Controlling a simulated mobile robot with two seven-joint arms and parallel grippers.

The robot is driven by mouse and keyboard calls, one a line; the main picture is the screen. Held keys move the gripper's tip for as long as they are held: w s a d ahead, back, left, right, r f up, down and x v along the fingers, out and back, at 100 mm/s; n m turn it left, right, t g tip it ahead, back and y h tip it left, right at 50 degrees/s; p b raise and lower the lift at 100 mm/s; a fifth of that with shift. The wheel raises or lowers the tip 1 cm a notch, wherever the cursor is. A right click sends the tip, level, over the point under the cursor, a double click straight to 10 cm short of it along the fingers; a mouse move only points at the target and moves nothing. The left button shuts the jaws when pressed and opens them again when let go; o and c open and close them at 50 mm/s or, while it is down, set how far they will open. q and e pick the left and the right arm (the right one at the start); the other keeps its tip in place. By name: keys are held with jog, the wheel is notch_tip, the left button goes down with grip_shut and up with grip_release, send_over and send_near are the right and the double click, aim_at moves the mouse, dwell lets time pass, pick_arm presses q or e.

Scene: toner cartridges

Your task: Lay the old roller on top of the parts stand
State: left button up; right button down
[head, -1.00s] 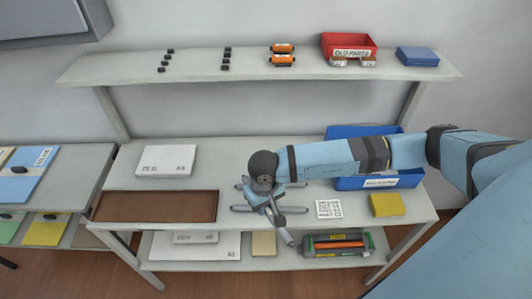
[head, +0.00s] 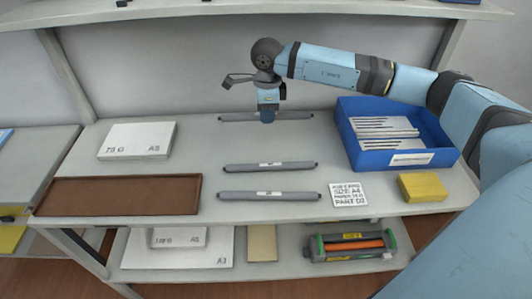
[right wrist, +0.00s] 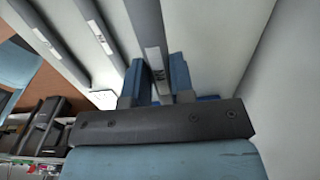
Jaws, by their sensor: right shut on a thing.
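Three grey rollers with white labels show in the head view: a near one (head: 250,196), a middle one (head: 245,168) and a far one (head: 296,115). My right gripper (head: 267,117) points down and is shut on the far roller near its middle; I cannot tell whether that roller touches the table. In the right wrist view, this roller (right wrist: 150,30) runs between the blue fingers (right wrist: 160,84), with the other rollers to its left. No label marks any of them as old. I cannot make out which thing is the parts stand. My left gripper is not in view.
A blue bin (head: 405,160) of grey pieces stands at right, near a yellow block (head: 423,187) and a printed card (head: 348,194). A brown tray (head: 118,195) and white box (head: 137,140) are at left. A cartridge with an orange roller (head: 353,245) is on the lower shelf.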

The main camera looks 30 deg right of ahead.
aim_at(267, 146)
notch_tip(267, 146, down, 10)
jog(key=shift+r+b, duration=0.15)
jog(key=shift+b, duration=0.2)
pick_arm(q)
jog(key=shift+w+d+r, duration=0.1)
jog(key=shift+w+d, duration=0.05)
pick_arm(e)
jog(key=c, duration=1)
grip_release()
pick_arm(q)
jog(key=shift+p, duration=0.55)
pick_arm(e)
notch_tip(267, 146, up, 12)
jog(key=shift+r, duration=0.1)
